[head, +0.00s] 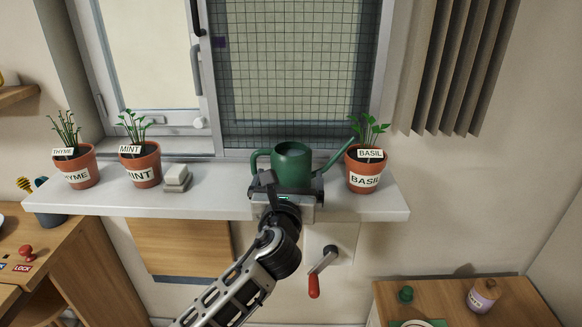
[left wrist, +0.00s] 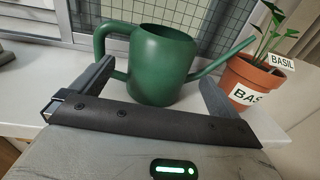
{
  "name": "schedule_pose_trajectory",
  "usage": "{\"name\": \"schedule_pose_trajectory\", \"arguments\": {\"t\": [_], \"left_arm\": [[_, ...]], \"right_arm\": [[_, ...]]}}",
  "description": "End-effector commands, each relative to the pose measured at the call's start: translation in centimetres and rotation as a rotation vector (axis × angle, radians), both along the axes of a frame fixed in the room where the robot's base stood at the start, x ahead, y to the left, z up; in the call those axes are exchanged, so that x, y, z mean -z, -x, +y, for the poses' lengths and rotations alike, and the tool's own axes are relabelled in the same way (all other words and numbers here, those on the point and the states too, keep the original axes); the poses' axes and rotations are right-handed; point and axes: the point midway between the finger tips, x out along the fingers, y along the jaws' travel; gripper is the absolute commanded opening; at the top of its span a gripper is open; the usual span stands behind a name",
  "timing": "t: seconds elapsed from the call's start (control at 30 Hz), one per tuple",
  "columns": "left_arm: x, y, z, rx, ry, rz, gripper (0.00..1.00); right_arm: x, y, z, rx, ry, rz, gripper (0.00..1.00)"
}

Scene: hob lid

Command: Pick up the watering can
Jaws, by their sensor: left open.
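The green watering can (head: 292,163) stands upright on the white window sill, between the mint and basil pots. Its handle is on the left and its spout points right toward the basil pot. My left gripper (head: 284,184) is in front of the can, at the sill's front edge. In the left wrist view the can (left wrist: 160,65) is just beyond the open fingers (left wrist: 150,85), with its handle near the left finger. Nothing is held. Whether a finger touches the can, I cannot tell. My right gripper is not in view.
A basil pot (head: 365,172) stands right of the can, close to the spout. A mint pot (head: 140,165), a thyme pot (head: 75,168) and a small grey block (head: 176,178) stand left on the sill (head: 225,203). A red-handled crank (head: 315,283) hangs below.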

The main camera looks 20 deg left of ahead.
Motion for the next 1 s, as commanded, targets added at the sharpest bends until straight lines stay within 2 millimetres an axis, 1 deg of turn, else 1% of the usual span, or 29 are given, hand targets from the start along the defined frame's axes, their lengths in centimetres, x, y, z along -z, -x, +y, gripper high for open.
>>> {"name": "schedule_pose_trajectory", "arguments": {"t": [0.17,0.3,0.43,0.53,0.73,0.77,0.8,0.87,0.9,0.93,0.97,1.0], "left_arm": [[-0.4,-1.2,0.3,-0.001,0.002,0.0,1.0],[-1.2,-3.3,0.7,-0.001,0.002,0.0,1.0],[-1.0,-4.9,1.1,-0.001,0.001,0.001,1.0],[-0.9,-5.4,1.2,0.001,0.001,0.001,1.0],[-0.9,-5.4,1.2,0.001,0.001,0.001,1.0],[-0.9,-5.4,1.2,0.001,0.001,0.001,0.94],[-0.9,-5.4,1.2,0.001,0.001,0.001,0.83],[-0.9,-5.4,1.2,0.001,0.001,0.001,0.67],[-0.9,-5.4,1.2,0.001,0.001,0.001,0.56],[-0.9,-5.4,1.2,0.001,0.001,0.001,0.47],[-0.9,-5.4,1.2,0.001,0.001,0.001,0.42],[-1.2,-5.4,1.2,0.002,0.001,-0.004,0.42]], "right_arm": [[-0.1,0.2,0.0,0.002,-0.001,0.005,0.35],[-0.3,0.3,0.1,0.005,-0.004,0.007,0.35],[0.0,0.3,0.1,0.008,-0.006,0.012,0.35],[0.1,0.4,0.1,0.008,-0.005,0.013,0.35],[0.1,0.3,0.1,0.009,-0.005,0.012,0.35],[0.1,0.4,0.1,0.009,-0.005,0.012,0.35],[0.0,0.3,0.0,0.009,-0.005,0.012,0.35],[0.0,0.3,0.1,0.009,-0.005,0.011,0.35],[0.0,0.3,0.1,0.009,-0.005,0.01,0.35],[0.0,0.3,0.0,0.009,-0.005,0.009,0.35],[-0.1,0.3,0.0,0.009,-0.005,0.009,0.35],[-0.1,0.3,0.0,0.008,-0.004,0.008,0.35]]}}
